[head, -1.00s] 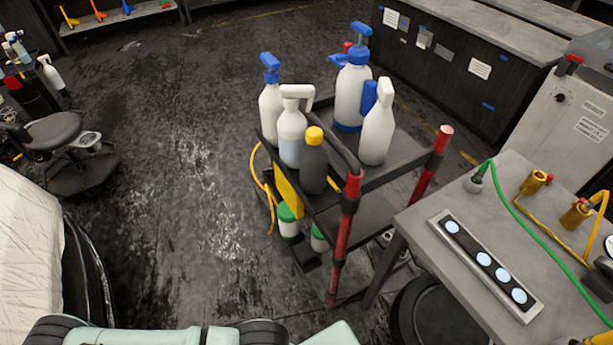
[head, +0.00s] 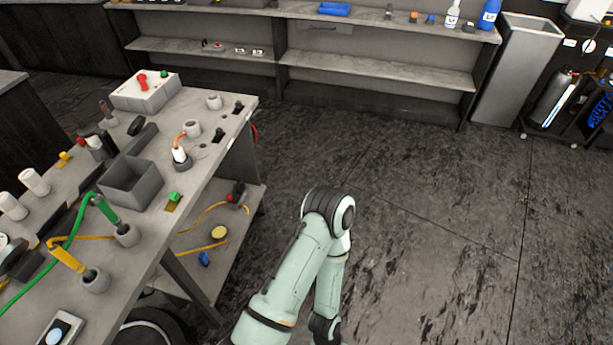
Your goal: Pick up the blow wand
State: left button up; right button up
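No item in the head view can be told for certain as the blow wand. On the grey workbench (head: 215,135) at the left, a green-handled tool (head: 104,208) on a green hose stands in a grey cup holder. A yellow-handled tool (head: 66,259) with a yellow hose stands in another holder in front of it. A white-and-orange tool (head: 180,154) with an orange cord sits in a holder farther back. One of my arms rises from the bottom middle, bends at its elbow and runs back down out of frame. Neither gripper is in view.
A grey open box (head: 131,185) and a control box with a red switch (head: 145,91) stand on the bench. A lower shelf (head: 238,205) holds a coiled yellow hose. Long shelving (head: 375,70) and a tall grey bin (head: 516,70) line the back. The floor at right is clear.

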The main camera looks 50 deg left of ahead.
aim_at(79, 268)
jog(key=u, duration=1.8)
